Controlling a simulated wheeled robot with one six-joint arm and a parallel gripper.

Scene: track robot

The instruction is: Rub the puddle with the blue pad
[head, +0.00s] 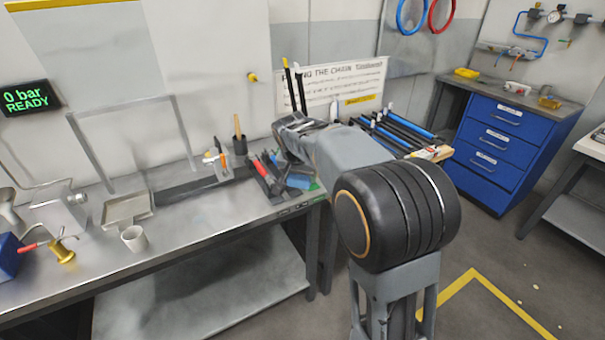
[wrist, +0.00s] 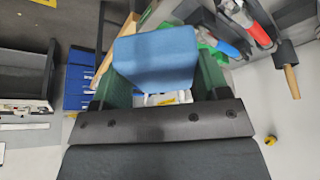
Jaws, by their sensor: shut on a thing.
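My gripper (wrist: 163,82) is shut on the blue pad (wrist: 155,57), which sits between its two green fingers in the wrist view. In the head view the blue pad (head: 299,181) shows at the end of my arm, near the right end of the steel bench. My arm hides part of the gripper there. I cannot make out a clear puddle in either view; the bench top has only pale, shiny patches.
The steel bench (head: 215,208) has a bare stretch in its middle. A white mug (head: 134,238) and a shallow tray (head: 128,208) stand left of it. Tools and a dark pot of brushes (head: 239,146) stand near the pad. A blue drawer cabinet (head: 495,150) is at the right.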

